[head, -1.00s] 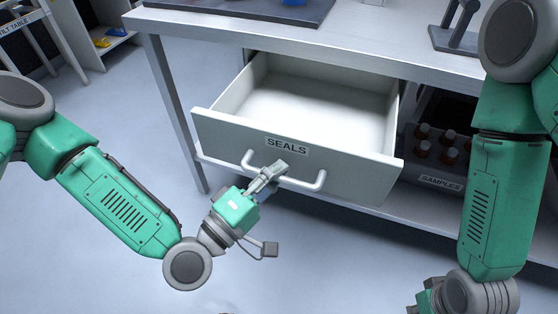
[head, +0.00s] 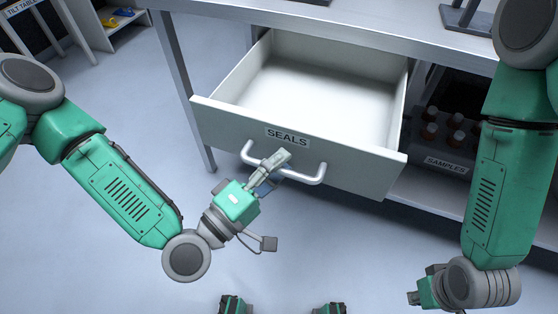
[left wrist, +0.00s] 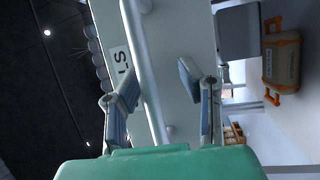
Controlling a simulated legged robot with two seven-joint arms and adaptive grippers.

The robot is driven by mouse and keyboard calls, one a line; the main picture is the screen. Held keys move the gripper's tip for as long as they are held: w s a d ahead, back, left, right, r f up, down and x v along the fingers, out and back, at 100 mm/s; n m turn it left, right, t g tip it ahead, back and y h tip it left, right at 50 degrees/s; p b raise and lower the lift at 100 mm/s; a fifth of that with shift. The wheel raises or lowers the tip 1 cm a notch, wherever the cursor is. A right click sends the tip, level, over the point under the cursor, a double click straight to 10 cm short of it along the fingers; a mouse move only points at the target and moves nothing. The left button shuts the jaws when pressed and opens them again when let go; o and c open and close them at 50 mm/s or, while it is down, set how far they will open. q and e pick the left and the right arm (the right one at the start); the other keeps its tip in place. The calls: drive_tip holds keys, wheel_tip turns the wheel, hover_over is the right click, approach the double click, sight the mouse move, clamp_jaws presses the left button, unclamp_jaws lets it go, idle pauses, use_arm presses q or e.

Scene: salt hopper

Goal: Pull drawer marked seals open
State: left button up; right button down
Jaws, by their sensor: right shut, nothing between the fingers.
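The white drawer marked SEALS (head: 240,121) stands pulled out from under the bench in the head view, with an empty interior. Its grey bar handle (head: 312,181) is on the front below the label. My left gripper (head: 279,160) is at the handle's middle. In the left wrist view the handle bar (left wrist: 146,75) passes between the spread fingers of my left gripper (left wrist: 160,95), with gaps visible. Whether a finger touches the bar I cannot tell. My right gripper (head: 414,298) is low at the right, shut and empty, away from the drawer.
A crate marked SAMPLES (head: 446,163) with several dark bottles sits on the shelf right of the drawer. The bench top (head: 350,36) is above. A bench leg (head: 190,100) stands left. The floor before the drawer is clear. An orange-trimmed case (left wrist: 281,62) shows in the wrist view.

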use_arm(q)
drive_tip(key=shift+a+r, duration=0.1)
drive_tip(key=v, duration=1.2)
drive_tip(key=s+a+f+m+g+y+p, duration=0.2)
drive_tip(key=s+f+m+g+y+p, duration=0.3)
drive_tip(key=f+m+g, duration=0.45)
drive_tip(key=s+a+f+g+y+p, duration=0.1)
drive_tip(key=s+a+f+g+y, duration=0.2)
drive_tip(key=a, duration=1.3)
drive_tip(key=g+y, duration=0.2)
drive_tip(key=y, duration=0.3)
drive_tip(key=shift+s+p, duration=0.15)
drive_tip(key=shift+p, duration=0.2)
